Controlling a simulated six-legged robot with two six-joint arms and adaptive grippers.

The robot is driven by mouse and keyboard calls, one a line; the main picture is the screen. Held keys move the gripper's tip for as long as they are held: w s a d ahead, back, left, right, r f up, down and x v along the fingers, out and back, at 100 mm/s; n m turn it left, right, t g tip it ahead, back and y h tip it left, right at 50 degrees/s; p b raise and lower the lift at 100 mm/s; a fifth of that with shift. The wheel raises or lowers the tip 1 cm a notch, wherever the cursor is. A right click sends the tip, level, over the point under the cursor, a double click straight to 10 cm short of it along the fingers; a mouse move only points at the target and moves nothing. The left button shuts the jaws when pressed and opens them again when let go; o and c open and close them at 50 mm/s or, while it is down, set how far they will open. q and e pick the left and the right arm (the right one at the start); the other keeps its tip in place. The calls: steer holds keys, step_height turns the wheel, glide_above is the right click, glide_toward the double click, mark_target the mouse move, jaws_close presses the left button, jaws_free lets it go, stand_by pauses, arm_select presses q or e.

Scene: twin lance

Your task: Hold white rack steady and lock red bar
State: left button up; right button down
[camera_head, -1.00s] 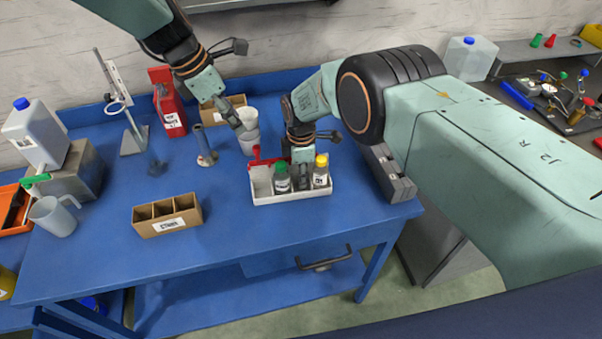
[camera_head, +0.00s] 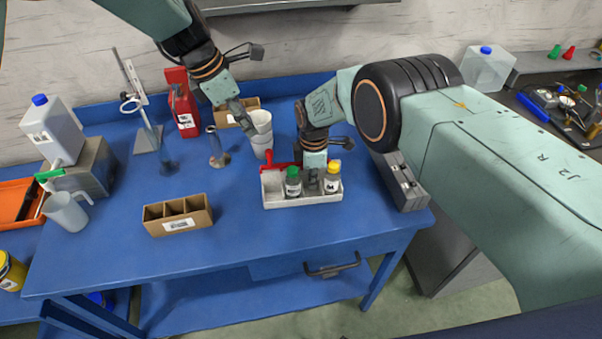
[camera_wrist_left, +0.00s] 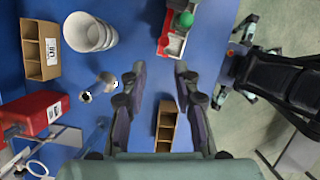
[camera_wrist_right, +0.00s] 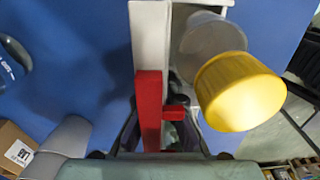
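The white rack (camera_head: 290,202) stands near the right front of the blue table. It holds a green-capped bottle (camera_head: 292,184) and a yellow-capped bottle (camera_head: 332,180). The red bar (camera_head: 280,168) lies along the rack's back edge, with a short upright part. In the right wrist view the red bar (camera_wrist_right: 149,110) covers part of the white wall, and a red tab sticks out from it. My right gripper (camera_head: 313,180) is down at the rack; its fingers are partly hidden behind the bar and wall, so its grip is unclear. My left gripper (camera_wrist_left: 160,70) is open and empty, above the table beside the white cups (camera_head: 259,130).
A cardboard divider box (camera_head: 180,222) stands left of the rack. A metal cylinder (camera_head: 216,150), a clamp stand (camera_head: 140,110) and a red box (camera_head: 184,105) stand behind. A grey block (camera_head: 402,185) is right of the rack. The table's front middle is clear.

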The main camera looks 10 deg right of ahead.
arm_select(q)
steer(key=w+a+f, duration=0.1)
steer(key=a+f, duration=0.1)
steer(key=w+a+f+t+y, duration=0.1)
steer(key=a+f, duration=0.1)
steer(key=a, duration=0.1)
steer(key=w+a+f+m+t+y, duration=0.1)
steer(key=a+f, duration=0.1)
steer(key=shift+a+f, duration=0.15)
steer(key=shift+a, duration=0.25)
jaws_close()
steer(key=w+a+f+m+t, duration=0.3)
steer(key=a+f+m+t, duration=0.3)
steer(key=a+f+t, duration=0.1)
steer(key=s+d+r+m+t+h, duration=0.1)
steer(key=s+d+m+h, duration=0.1)
steer(key=s+h, duration=0.2)
steer(key=s+d+r+m+t+h, duration=0.2)
steer(key=s+h, duration=0.3)
steer(key=s, duration=0.3)
steer(key=shift+s+d+m+h, duration=0.3)
steer(key=shift+d+m, duration=0.1)
steer(key=shift+d, duration=0.25)
